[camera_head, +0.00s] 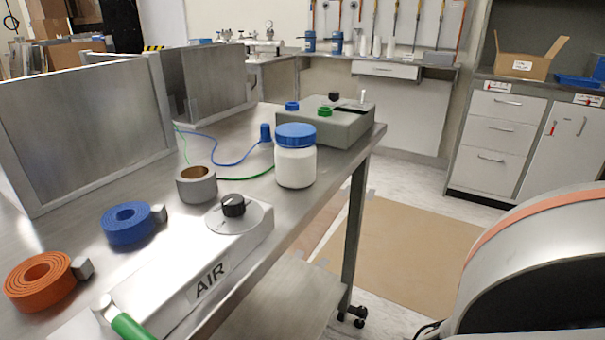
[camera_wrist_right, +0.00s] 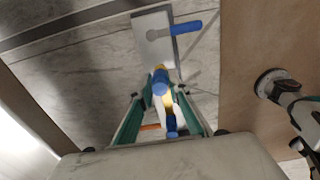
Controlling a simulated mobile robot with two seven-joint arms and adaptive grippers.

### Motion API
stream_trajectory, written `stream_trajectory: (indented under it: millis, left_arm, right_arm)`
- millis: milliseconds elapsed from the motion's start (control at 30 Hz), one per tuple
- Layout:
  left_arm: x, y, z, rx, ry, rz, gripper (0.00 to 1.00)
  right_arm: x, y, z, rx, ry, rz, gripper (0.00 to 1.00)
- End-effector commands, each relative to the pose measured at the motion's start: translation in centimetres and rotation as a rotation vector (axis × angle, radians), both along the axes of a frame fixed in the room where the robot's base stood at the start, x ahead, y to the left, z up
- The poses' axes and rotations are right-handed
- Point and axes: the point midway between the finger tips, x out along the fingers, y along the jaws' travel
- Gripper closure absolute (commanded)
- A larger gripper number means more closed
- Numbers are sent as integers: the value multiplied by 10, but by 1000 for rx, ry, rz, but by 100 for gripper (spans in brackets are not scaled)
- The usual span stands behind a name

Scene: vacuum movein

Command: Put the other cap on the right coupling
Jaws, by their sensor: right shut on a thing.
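In the right wrist view my right gripper (camera_wrist_right: 163,92) is shut on a small blue piece (camera_wrist_right: 160,86) with a yellow part at its far end. I cannot tell for sure that this piece is the cap. More blue, white and yellow parts show between the fingers, too small to make out. Beyond the fingertips is a pale plate (camera_wrist_right: 152,52) with a blue lever (camera_wrist_right: 187,29). In the head view a grey box (camera_head: 345,133) bears a blue round part (camera_head: 292,106) and a green one (camera_head: 325,111). No coupling can be made out clearly. My left gripper is not in view.
On the steel bench stand a blue-lidded white jar (camera_head: 295,167), a grey tape roll (camera_head: 197,186), blue (camera_head: 127,223) and orange (camera_head: 40,281) strap coils, and a white AIR box (camera_head: 185,282). Brown floor lies beyond the bench.

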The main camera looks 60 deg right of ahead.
Motion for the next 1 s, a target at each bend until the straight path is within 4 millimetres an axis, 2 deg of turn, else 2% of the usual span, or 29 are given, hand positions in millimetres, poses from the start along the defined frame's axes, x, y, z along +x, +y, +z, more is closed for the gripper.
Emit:
stream_trajectory:
  millis: [1000]
  left_arm:
    - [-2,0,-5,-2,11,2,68]
  right_arm:
    - [0,1,-10,1,0,0,92]
